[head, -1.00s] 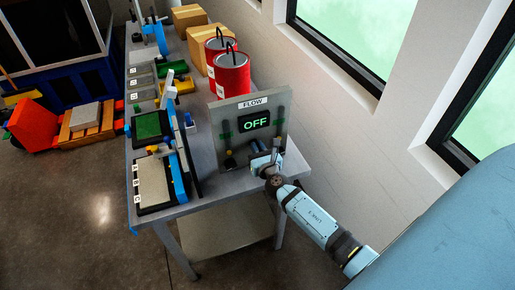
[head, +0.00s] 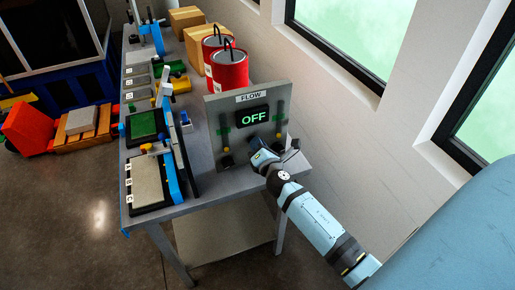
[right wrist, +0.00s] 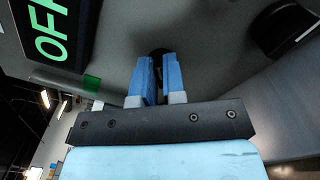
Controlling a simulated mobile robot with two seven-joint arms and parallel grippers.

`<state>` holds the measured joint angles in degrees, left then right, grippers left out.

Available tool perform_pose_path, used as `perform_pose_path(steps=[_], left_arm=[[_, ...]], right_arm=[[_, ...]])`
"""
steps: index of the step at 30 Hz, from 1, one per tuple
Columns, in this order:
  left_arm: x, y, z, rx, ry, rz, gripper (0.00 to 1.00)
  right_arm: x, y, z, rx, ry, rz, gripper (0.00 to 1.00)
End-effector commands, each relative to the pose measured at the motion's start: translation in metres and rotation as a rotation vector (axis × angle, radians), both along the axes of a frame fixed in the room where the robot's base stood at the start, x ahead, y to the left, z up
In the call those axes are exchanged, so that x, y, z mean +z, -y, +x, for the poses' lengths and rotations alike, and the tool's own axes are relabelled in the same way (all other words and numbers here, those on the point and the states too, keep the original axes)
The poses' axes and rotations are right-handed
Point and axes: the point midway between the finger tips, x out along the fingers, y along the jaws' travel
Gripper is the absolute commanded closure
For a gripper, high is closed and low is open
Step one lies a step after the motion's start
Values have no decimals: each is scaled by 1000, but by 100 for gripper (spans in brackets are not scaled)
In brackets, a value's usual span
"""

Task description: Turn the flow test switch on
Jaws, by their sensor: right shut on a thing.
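The grey flow panel (head: 213,111) stands upright at the near end of the table. Its display (head: 252,116) reads OFF in green, and part of it shows in the right wrist view (right wrist: 57,35). My right gripper (head: 260,150) is at the panel's lower middle, below the display. In the right wrist view its blue fingers (right wrist: 156,78) are shut on a small dark knob (right wrist: 159,53), which they mostly hide. I take this knob for the flow test switch. I cannot tell its position. My left gripper is not in view.
A vertical slot with a green mark and dark knob (head: 227,160) is at the panel's left; a similar slot (head: 280,117) is at its right. Red canisters (head: 230,70) stand behind. Trays (head: 148,182) lie left on the table (head: 200,155). The window wall is right.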

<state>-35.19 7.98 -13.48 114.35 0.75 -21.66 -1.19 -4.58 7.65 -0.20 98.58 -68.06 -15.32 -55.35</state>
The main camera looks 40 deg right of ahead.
Motion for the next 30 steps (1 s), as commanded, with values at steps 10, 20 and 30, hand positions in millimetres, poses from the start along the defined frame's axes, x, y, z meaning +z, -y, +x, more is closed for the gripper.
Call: perform_pose_path(steps=[10, 20, 30], left_arm=[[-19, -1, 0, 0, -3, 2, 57], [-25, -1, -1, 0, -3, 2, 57], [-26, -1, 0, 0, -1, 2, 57]], right_arm=[[-4, 1, 0, -1, 77, 319, 100], [-5, 2, -1, -1, 134, 560, 100], [-6, 2, -1, -1, 164, 684, 100]])
